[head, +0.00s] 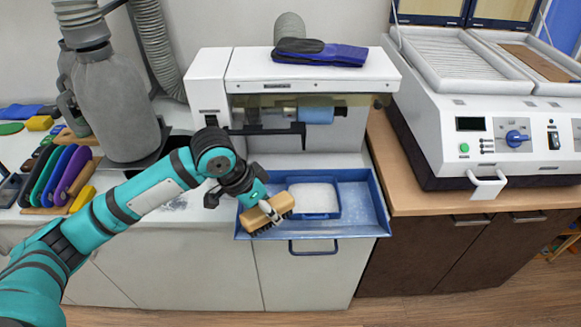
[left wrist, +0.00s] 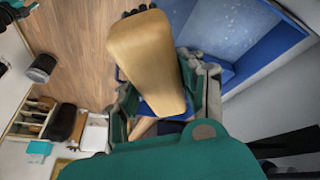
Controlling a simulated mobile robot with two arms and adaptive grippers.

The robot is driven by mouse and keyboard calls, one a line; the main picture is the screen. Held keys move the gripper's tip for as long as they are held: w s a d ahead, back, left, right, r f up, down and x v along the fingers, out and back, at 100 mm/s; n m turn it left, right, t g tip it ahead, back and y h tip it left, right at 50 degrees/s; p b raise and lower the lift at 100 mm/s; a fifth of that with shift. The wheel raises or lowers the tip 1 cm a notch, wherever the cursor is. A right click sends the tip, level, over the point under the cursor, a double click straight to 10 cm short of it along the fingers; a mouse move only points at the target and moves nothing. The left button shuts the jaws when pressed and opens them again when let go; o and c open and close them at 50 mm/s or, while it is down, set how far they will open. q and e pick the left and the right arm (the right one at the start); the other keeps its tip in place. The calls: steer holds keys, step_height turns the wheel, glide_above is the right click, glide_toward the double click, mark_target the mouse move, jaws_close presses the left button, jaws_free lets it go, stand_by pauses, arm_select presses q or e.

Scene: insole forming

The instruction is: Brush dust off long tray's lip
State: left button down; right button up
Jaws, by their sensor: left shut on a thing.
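The brush, with a tan wooden back and dark bristles (head: 262,215), is in my left gripper (head: 264,209). The left gripper is shut on it. In the head view it is tilted over the front left part of the long blue tray (head: 362,202), close to the front lip. I cannot tell if the bristles touch the lip. In the left wrist view the wooden back of the brush (left wrist: 150,60) fills the middle, with the blue tray (left wrist: 232,40) speckled with pale dust beyond it. My right gripper is in neither view.
A smaller blue container of white powder (head: 314,197) sits in the tray. A white machine with a blue roller (head: 316,115) stands behind. A white press (head: 470,130) stands at right, and coloured insoles (head: 62,172) stand at left.

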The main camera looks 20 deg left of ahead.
mark_target(283, 198)
arm_select(q)
steer(key=w+r+m+g+p, duration=0.1)
steer(key=m+p, duration=0.1)
steer(key=w+d+r+m+g+h+p, duration=0.1)
steer(key=m+p, duration=0.1)
steer(key=w+d+r+m+g+p, duration=0.1)
steer(key=r+m+p, duration=0.1)
steer(key=shift+p, duration=0.4)
steer(key=shift+a+f+m, duration=0.1)
steer(key=shift+m, duration=0.2)
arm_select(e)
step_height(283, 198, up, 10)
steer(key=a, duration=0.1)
arm_select(q)
steer(key=shift+w+f+g, duration=0.1)
steer(key=shift+f+g, duration=0.05)
steer(key=shift+g, duration=0.15)
steer(key=shift+f+b, duration=0.5)
steer(key=shift+f, duration=0.2)
step_height(283, 198, down, 6)
steer(key=b, duration=0.5)
steer(key=shift+r+b, duration=0.15)
steer(key=shift+b, duration=0.15)
steer(key=shift+f+b, duration=0.45)
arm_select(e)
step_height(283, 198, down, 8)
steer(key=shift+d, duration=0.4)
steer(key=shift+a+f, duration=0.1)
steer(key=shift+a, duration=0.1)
